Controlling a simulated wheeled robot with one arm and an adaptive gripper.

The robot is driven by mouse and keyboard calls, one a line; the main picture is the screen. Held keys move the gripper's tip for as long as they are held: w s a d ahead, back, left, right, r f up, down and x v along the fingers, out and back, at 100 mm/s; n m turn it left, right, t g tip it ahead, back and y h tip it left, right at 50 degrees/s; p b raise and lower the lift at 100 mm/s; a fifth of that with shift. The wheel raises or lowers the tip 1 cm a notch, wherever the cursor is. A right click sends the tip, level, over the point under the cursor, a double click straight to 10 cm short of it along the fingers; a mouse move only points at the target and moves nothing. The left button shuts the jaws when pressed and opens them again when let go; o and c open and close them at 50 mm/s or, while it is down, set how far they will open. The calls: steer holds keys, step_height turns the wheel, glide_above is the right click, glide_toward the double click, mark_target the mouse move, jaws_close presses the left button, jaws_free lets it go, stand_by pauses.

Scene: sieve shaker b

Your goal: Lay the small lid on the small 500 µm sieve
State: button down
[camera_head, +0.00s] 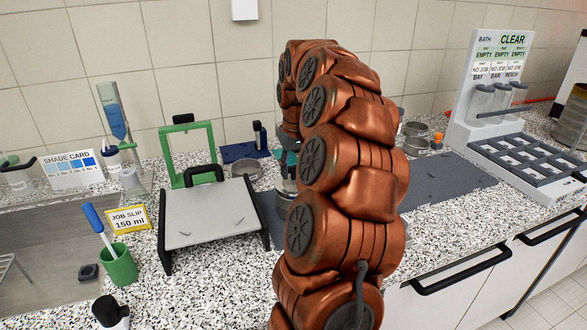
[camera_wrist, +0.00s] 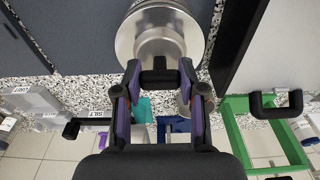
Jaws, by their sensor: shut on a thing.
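In the wrist view my gripper (camera_wrist: 159,70) is shut on a small black handle (camera_wrist: 160,77) between its fingertips. I take this for the small lid's handle; the lid's plate cannot be told apart. A round silver metal vessel (camera_wrist: 160,42) lies just past the fingertips, its wider rim around a narrower round part. Whether the handle touches it I cannot tell. In the head view my copper arm hides the gripper; part of a metal round piece (camera_head: 284,187) shows at its left edge. Other metal rings stand left (camera_head: 247,171) and right (camera_head: 416,130) of the arm; no 500 µm marking is readable.
A grey board on a black stand (camera_head: 210,213) and a green frame (camera_head: 187,152) stand left of the arm. A green cup (camera_head: 119,266) is at front left. A dark mat (camera_head: 455,181) lies right, mostly bare, before a grey compartment rack (camera_head: 525,165).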

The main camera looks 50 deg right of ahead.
steer(key=shift+f+b, duration=0.6)
steer(key=shift+b, duration=0.05)
stand_by(0.7)
steer(key=c, duration=0.6)
jaws_free()
steer(key=shift+r, duration=0.1)
steer(key=shift+r+p, duration=1.3)
steer(key=shift+r, duration=2.15)
